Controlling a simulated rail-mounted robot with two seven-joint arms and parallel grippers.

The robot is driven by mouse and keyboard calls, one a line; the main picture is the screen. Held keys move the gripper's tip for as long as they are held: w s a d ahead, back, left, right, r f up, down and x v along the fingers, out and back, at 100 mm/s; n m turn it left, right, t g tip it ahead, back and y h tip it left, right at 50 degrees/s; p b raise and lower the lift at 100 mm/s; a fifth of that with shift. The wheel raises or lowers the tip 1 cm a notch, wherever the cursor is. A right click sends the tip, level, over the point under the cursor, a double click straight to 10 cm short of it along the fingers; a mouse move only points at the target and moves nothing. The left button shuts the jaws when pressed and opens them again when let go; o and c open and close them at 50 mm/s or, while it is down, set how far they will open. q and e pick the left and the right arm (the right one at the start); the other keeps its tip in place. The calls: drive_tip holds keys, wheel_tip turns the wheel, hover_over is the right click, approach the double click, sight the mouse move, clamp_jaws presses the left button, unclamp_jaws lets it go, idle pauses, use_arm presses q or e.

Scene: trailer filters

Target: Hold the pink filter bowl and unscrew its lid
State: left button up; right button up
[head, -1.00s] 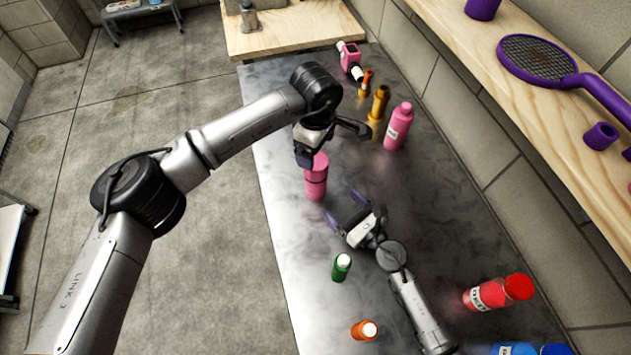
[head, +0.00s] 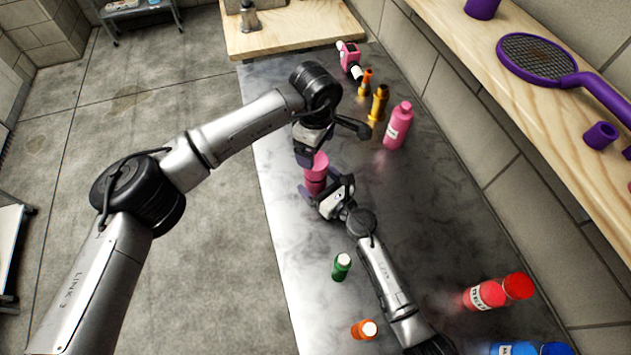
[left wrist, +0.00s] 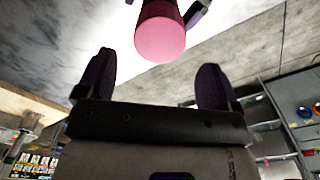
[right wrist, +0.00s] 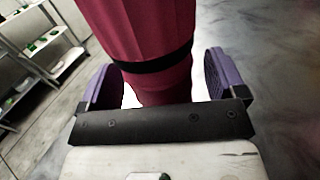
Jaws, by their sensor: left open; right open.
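The pink filter (head: 316,172) stands upright on the grey table, with its lid at the top. Its round pink end also shows in the left wrist view (left wrist: 160,40), just beyond the fingers. My left gripper (head: 306,158) is open above the lid, pointing down, and does not hold it. My right gripper (head: 318,198) is open low at the filter. In the right wrist view the filter's ribbed pink body (right wrist: 145,35), with a dark band around it, lies between the two open purple fingers (right wrist: 162,82). Contact cannot be told.
A pink bottle (head: 397,127), amber fittings (head: 378,103) and a pink device (head: 348,57) stand behind to the right. A green bottle (head: 341,267) and an orange bottle (head: 364,330) stand near my right arm. Red containers (head: 485,295) are at the right. Mid-table is clear.

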sight(316, 181)
drive_tip(key=shift+c, duration=0.3)
clamp_jaws()
use_arm(q)
drive_tip(key=m, duration=0.9)
drive_tip(key=shift+m, duration=0.4)
drive_tip(key=m, duration=0.7)
drive_tip(key=shift+m, duration=0.4)
drive_tip(key=shift+f, duration=4)
drive_tip(key=shift+c, duration=0.4)
